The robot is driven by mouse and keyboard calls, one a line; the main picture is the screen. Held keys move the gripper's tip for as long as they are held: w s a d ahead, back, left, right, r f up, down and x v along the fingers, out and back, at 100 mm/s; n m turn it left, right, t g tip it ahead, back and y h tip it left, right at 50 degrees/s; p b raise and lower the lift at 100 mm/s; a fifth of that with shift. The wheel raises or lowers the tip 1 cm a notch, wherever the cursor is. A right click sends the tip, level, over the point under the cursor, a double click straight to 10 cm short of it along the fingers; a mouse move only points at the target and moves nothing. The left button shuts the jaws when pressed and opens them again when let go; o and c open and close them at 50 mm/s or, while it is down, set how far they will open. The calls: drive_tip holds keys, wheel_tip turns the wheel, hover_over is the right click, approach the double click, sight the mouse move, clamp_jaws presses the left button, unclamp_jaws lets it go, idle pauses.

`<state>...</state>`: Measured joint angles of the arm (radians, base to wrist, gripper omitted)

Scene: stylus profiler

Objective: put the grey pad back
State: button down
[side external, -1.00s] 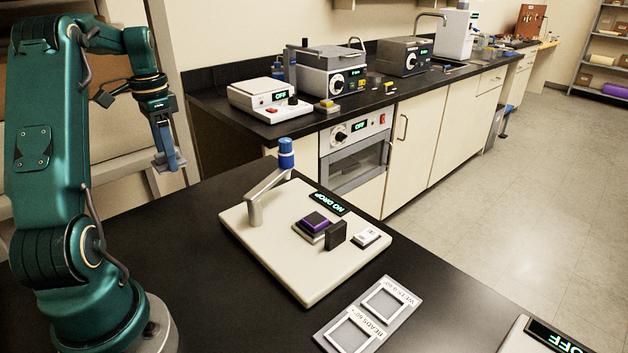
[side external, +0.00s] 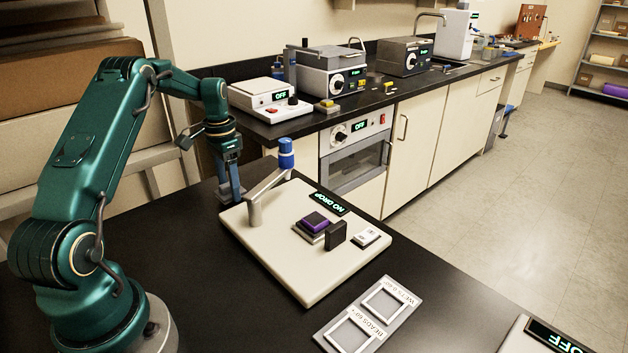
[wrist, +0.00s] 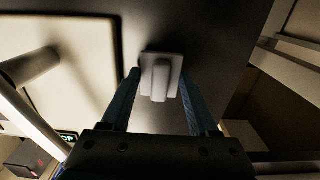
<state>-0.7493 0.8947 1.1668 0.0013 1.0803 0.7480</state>
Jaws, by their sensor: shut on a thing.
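My gripper (side external: 231,190) points down at the back-left edge of the cream instrument base (side external: 290,270), left of its angled post. It is shut on the grey pad, which shows in the wrist view (wrist: 160,75) as a light grey plate with a raised grip between my two blue fingers. In the side view the pad is small and hard to make out at the fingertips. I cannot tell whether it touches the black table. A purple block (side external: 318,219) sits on the small stage in the middle of the base.
A blue-capped angled post (side external: 286,155) rises close to my gripper's right. A dark block (side external: 335,236), a white switch (side external: 366,238) and a "NO DROP" display (side external: 330,203) are on the base. A grey two-frame tray (side external: 368,315) lies in front. Black table is clear left of the base.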

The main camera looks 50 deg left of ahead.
drive_tip(key=shift+f, duration=0.45)
drive_tip(key=shift+c, duration=0.7)
unclamp_jaws()
drive_tip(key=shift+f, duration=0.1)
